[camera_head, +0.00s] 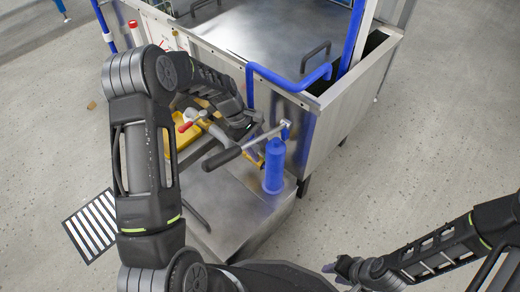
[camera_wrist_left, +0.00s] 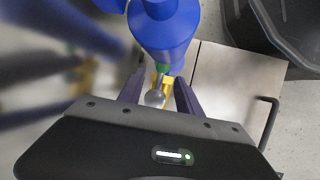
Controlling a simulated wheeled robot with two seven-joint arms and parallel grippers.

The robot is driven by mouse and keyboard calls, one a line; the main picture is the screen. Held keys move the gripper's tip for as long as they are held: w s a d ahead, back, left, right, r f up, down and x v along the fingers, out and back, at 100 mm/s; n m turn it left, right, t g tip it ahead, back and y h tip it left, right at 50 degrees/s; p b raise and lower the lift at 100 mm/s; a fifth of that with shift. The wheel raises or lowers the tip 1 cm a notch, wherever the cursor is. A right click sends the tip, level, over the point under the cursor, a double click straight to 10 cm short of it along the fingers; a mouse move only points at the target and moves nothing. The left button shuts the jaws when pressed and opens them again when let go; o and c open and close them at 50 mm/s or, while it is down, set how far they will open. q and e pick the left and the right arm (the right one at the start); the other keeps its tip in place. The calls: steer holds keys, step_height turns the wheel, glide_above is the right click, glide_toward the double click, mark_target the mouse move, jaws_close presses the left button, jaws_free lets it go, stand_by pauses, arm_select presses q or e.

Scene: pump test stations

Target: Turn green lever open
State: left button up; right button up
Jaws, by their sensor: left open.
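In the left wrist view, a small green part (camera_wrist_left: 163,68) shows just below a blue pump body (camera_wrist_left: 165,30). A round silver knob (camera_wrist_left: 155,97) and a yellow part lie below it. I cannot tell whether the green part is the lever itself. My left gripper (camera_wrist_left: 157,92) is open, with its dark fingers on either side of the silver knob; contact is not clear. In the head view my left gripper (camera_head: 252,125) is beside the metal station, and no green lever can be made out there. My right gripper (camera_head: 342,268) is low, away from the station; its jaws are unclear.
A black-handled metal lever (camera_head: 222,158) sticks out near a blue cylinder (camera_head: 274,168) on the steel step (camera_head: 225,215). A red-handled valve (camera_head: 185,126) and blue pipes (camera_head: 290,80) are close to my left arm. The floor at right is clear.

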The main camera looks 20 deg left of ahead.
arm_select(q)
steer(key=p+v, duration=0.2)
steer(key=v, duration=0.5)
steer(key=shift+s, duration=0.1)
stand_by(0.4)
